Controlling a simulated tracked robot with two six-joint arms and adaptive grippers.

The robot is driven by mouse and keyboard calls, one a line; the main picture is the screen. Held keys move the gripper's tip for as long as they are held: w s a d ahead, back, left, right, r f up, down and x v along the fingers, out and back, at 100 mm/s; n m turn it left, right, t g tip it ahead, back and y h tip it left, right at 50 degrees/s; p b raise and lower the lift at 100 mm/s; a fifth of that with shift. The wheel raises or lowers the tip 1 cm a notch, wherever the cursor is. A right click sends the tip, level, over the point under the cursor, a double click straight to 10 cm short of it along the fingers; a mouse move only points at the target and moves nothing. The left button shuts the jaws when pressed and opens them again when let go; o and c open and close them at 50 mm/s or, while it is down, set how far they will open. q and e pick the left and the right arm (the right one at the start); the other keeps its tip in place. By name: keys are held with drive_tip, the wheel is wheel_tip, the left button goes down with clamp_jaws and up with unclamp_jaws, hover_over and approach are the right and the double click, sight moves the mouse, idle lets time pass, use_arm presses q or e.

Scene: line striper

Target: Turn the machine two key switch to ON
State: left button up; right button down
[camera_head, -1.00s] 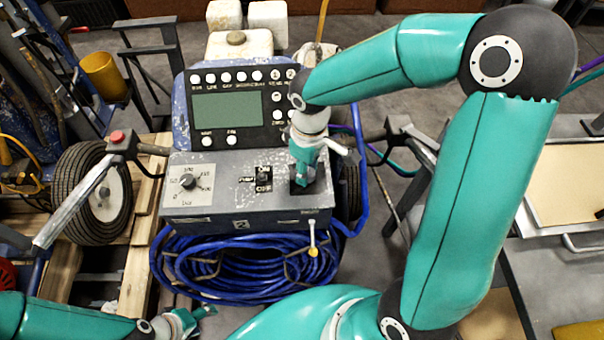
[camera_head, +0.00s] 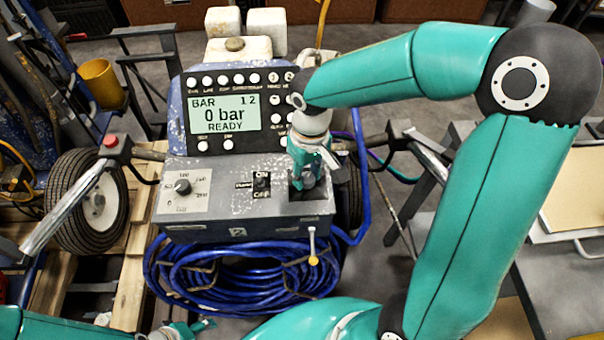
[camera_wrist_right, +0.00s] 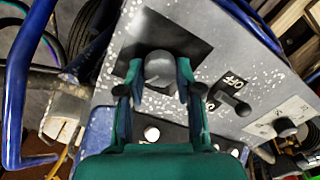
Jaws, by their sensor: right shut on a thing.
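Machine two has a grey control box (camera_head: 245,217) with a "2" on its front. Its key switch is a dark rounded knob (camera_wrist_right: 160,68) on a black plate at the right end of the box top. My right gripper (camera_head: 306,188) points down over it in the head view and hides most of it. In the right wrist view its fingers (camera_wrist_right: 158,80) are shut on the knob, one on each side. The display (camera_head: 223,114) is lit and reads "0 bar READY". My left gripper (camera_head: 190,328) is low at the bottom edge, partly cut off, away from the box.
A black toggle (camera_head: 262,182) marked ON and OFF and a round dial (camera_head: 182,186) sit left of the key switch. A coiled blue hose (camera_head: 235,268) hangs below the box. A handlebar (camera_head: 70,205) stands at the left.

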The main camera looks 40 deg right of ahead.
sight(309, 176)
drive_tip(key=shift+s, duration=0.1)
drive_tip(key=c, duration=0.8)
unclamp_jaws()
drive_tip(key=shift+o, duration=0.2)
wheel_tip(309, 176, up, 12)
drive_tip(key=shift+d, duration=0.2)
